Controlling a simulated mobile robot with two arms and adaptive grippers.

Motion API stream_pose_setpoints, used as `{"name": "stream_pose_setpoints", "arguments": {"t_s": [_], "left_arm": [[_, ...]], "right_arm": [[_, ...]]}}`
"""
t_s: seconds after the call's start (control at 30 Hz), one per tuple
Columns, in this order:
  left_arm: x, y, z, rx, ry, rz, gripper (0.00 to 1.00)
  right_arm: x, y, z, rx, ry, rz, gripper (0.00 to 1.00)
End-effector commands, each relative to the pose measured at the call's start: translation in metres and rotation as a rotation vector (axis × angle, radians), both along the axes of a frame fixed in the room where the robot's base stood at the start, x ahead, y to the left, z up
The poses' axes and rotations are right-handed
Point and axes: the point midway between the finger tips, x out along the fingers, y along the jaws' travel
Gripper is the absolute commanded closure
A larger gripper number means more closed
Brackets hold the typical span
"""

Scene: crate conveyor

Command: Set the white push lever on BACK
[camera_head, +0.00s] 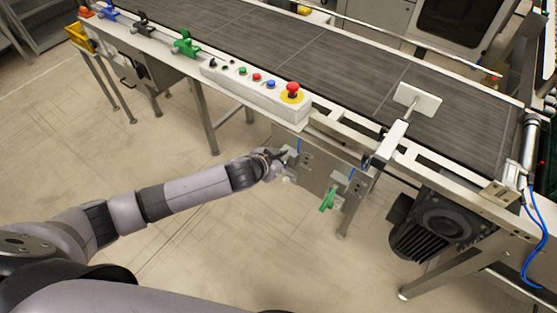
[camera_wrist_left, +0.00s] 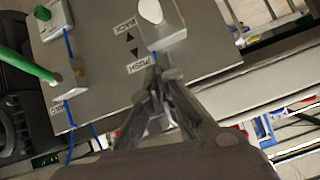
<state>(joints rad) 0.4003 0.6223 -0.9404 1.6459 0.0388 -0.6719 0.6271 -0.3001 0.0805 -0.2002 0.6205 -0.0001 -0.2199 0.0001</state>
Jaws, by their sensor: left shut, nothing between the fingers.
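A grey control panel (camera_wrist_left: 200,65) fills much of the left wrist view and hangs below the conveyor in the head view (camera_head: 318,178). The white push lever's rounded knob (camera_wrist_left: 150,11) shows at the top edge of the wrist view, over a pale block. Its printed BACK label is beside the knob, and PUSH is lower, near my fingers. The lever's exact tilt is unclear. My left gripper (camera_wrist_left: 160,78) is shut and empty, its tips close to the block's lower edge; contact cannot be told. In the head view my left gripper (camera_head: 286,154) is at the panel's left part.
A green lever (camera_head: 327,200) sticks out of the panel, right of my left gripper; it also shows in the wrist view (camera_wrist_left: 28,55). A button box (camera_head: 257,88) with a red emergency stop (camera_head: 292,90) is above. A motor (camera_head: 437,228) stands right. The floor before the panel is clear.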

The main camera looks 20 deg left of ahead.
Motion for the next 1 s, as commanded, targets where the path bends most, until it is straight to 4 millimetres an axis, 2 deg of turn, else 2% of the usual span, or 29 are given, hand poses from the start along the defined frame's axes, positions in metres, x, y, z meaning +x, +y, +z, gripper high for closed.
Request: {"name": "stream_pose_setpoints", "arguments": {"t_s": [0.23,0.63,1.0], "left_arm": [[-0.007,0.007,-0.019,-0.001,0.000,0.001,1.00],[-0.008,0.008,-0.021,-0.001,-0.002,0.000,1.00],[-0.011,0.009,-0.026,-0.021,-0.054,0.001,1.00]], "right_arm": [[0.002,0.000,0.004,0.001,-0.003,0.000,0.60],[0.001,0.001,0.003,0.000,-0.002,0.000,0.60],[0.001,0.000,-0.015,0.000,0.000,0.000,0.60]]}}
